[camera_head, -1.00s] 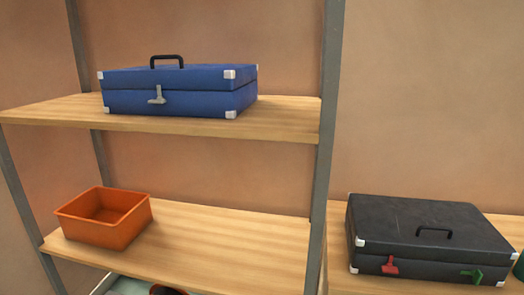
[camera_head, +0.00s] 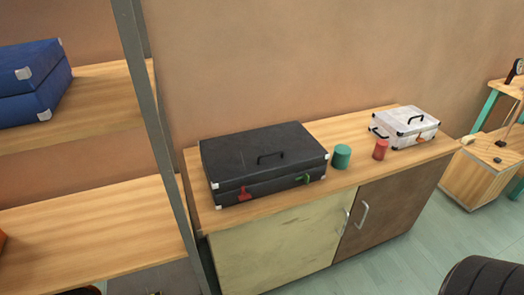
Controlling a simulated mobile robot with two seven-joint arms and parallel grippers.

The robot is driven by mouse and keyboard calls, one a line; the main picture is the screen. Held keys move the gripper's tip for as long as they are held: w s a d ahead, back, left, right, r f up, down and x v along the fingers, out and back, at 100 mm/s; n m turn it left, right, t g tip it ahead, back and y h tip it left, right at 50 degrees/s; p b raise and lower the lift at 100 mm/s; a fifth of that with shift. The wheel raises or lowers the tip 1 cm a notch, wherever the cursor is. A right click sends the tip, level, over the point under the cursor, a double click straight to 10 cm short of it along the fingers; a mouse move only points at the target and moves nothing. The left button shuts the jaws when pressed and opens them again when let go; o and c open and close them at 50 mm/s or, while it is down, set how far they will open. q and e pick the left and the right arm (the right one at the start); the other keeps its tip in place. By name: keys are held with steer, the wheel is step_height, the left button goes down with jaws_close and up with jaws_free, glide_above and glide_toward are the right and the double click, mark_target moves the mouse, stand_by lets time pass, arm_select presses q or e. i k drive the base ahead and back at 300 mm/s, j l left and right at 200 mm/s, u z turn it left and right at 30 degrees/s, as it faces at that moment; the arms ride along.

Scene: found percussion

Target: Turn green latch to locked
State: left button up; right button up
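The green latch (camera_head: 303,179) is on the front face of a closed black case (camera_head: 262,160), near its right end. It looks turned sideways, close to horizontal; its exact setting is too small to tell. A red latch (camera_head: 244,193) is on the same front face, nearer the left end, and looks roughly upright. Neither of my grippers shows in this view.
A green cylinder (camera_head: 342,156), a red cylinder (camera_head: 380,149) and a silver case (camera_head: 405,127) stand to the right on the cabinet top. A grey shelf post (camera_head: 160,130) rises left of the cabinet. A blue case (camera_head: 30,80) sits on the shelf.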

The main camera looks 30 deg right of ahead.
mark_target(306, 177)
steer(key=l+z, duration=0.2)
steer(key=l, duration=0.65)
steer(key=l+z, duration=0.15)
steer(key=l, duration=0.75)
steer(key=k, duration=0.6)
steer(key=i, duration=0.65)
